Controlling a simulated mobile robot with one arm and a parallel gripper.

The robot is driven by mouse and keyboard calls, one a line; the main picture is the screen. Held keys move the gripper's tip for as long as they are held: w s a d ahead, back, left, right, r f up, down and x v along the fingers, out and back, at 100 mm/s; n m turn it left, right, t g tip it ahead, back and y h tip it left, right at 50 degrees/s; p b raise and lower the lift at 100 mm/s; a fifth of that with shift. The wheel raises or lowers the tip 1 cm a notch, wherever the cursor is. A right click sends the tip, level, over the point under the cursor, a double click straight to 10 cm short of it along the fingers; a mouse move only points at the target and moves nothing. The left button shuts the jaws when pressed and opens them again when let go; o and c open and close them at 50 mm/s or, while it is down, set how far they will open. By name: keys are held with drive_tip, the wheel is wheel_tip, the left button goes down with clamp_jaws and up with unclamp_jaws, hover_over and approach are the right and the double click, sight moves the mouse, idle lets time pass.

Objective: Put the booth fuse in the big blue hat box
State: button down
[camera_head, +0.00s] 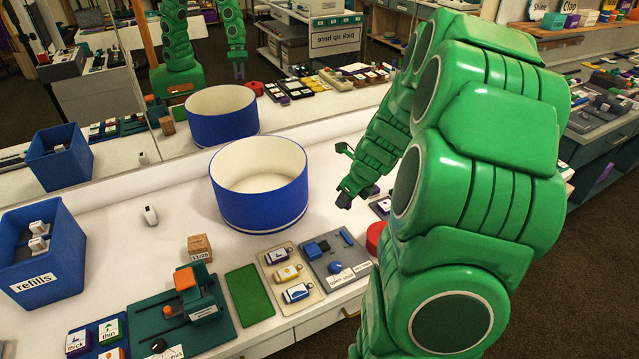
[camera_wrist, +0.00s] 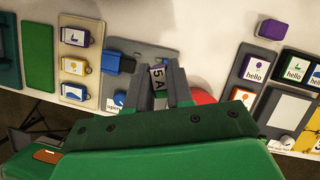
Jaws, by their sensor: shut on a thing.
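The big blue hat box (camera_head: 258,205) stands open on the white counter, its pale inside empty as far as I can see. My gripper (camera_head: 344,174) is to the right of the hat box, above the counter and apart from the box. In the wrist view my gripper (camera_wrist: 161,80) is shut on a small fuse (camera_wrist: 158,77) marked "5 A". The fuse is too small to make out in the head view.
A mirror behind the counter reflects the hat box (camera_head: 222,115) and my arm. A blue refills bin (camera_head: 42,262) is at left. A small wooden block (camera_head: 199,246), green mat (camera_head: 249,295), stamp trays (camera_head: 293,275) and red round thing (camera_head: 376,237) lie in front.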

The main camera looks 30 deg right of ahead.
drive_tip(key=shift+w+r, duration=0.25)
drive_tip(key=shift+r, duration=1.05)
drive_tip(key=shift+w+r, duration=0.2)
drive_tip(key=shift+r, duration=1.05)
drive_tip(key=w+a+n+g+y, duration=0.15)
drive_tip(key=w+a, duration=0.35)
drive_tip(key=w, duration=0.8)
drive_tip(key=w+a+n+t, duration=0.1)
drive_tip(key=w+a+n, duration=0.35)
drive_tip(key=w, duration=0.75)
drive_tip(key=shift+m+g, duration=0.25)
drive_tip(key=shift+m, duration=0.45)
drive_tip(key=f, duration=0.5)
drive_tip(key=a+f, duration=0.1)
drive_tip(key=f, duration=1.1)
drive_tip(key=shift+a+f, duration=0.15)
drive_tip(key=shift+a, duration=0.05)
drive_tip(key=shift+f, duration=0.1)
drive_tip(key=c, duration=1)
unclamp_jaws()
